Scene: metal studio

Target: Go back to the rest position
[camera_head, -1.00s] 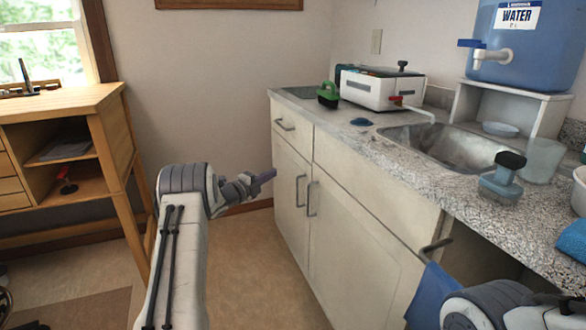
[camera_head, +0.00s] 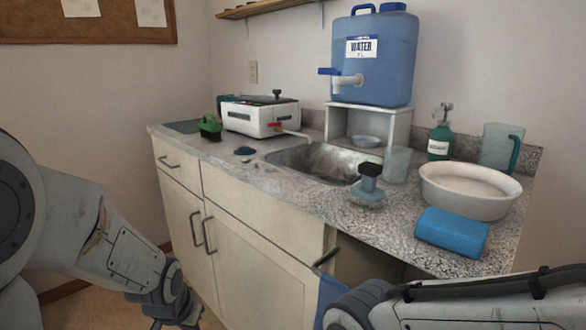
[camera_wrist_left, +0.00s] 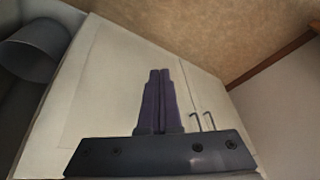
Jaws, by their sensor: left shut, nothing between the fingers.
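My left arm comes in at the lower left of the head view, low in front of the cabinet. The left gripper's fingers (camera_wrist_left: 160,75) show in the left wrist view, pressed together with nothing between them. The pale cabinet (camera_wrist_left: 95,90) lies beyond the fingers in that view; I cannot tell how far away it is. My right arm crosses the lower right of the head view, in front of the cabinet's open end. Its gripper is outside the frame.
The granite counter (camera_head: 230,160) holds a white machine (camera_head: 255,118), a sink (camera_head: 318,162), a blue water jug (camera_head: 372,65) on a stand, a white basin (camera_head: 468,190) and a blue folded cloth (camera_head: 452,232). Cabinet handles (camera_head: 208,235) stick out near my left arm.

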